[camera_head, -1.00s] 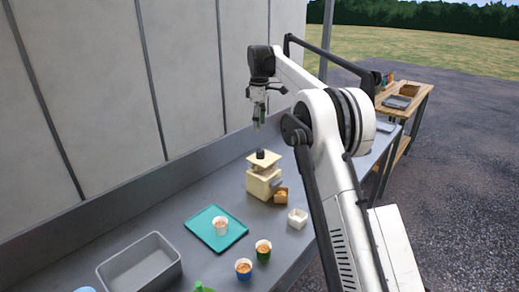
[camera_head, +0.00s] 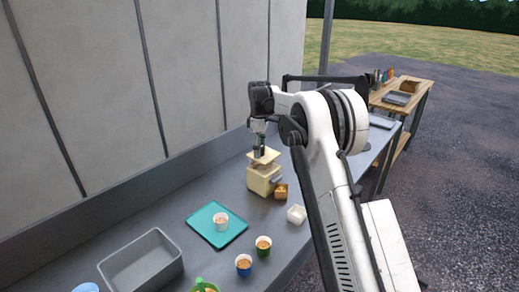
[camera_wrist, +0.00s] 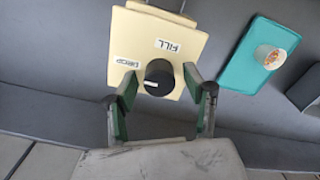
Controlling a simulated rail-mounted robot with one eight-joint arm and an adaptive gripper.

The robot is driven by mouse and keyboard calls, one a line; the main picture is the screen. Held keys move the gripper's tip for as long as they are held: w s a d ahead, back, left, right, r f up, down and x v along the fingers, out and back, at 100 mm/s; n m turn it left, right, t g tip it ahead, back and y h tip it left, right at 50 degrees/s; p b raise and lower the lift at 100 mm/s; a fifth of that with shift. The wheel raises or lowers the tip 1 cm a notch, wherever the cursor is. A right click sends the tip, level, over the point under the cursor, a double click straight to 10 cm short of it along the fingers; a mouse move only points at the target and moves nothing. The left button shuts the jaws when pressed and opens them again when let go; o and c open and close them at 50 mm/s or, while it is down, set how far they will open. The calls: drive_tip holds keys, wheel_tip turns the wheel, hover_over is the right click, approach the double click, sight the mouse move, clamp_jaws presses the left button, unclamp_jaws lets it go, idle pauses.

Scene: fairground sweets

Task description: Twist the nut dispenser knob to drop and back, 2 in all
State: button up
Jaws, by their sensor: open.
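The nut dispenser (camera_head: 262,178) is a cream box on the grey counter, with a square cream top plate. Its black round knob (camera_wrist: 159,77) sits on the plate, with a small pale mark on it. The plate carries the labels FILL (camera_wrist: 167,46) and DROP (camera_wrist: 126,62). My gripper (camera_wrist: 160,83) is open, with one green-padded finger on each side of the knob. A gap shows between the knob and each finger; contact is not visible. In the head view my gripper (camera_head: 259,152) points down over the dispenser and hides the knob.
A small brown container (camera_head: 281,191) stands at the dispenser's front, and a white cup (camera_head: 296,214) nearby. A teal tray (camera_head: 235,238) holds a paper cup (camera_head: 221,222). The wall is behind.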

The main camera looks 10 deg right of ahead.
drive_tip(key=c, duration=1.1)
drive_tip(key=shift+m, duration=0.3)
drive_tip(key=m+b, duration=0.2)
drive_tip(key=m, duration=0.1)
drive_tip(key=m+b, duration=0.2)
drive_tip(key=m, duration=0.3)
drive_tip(key=shift+w+d+m, duration=0.1)
drive_tip(key=shift+m, duration=0.3)
drive_tip(key=m, duration=0.4)
drive_tip(key=shift+d+b, duration=0.1)
drive_tip(key=shift+b, duration=0.3)
drive_tip(key=shift+m, duration=2.2)
drive_tip(key=shift+r, duration=0.1)
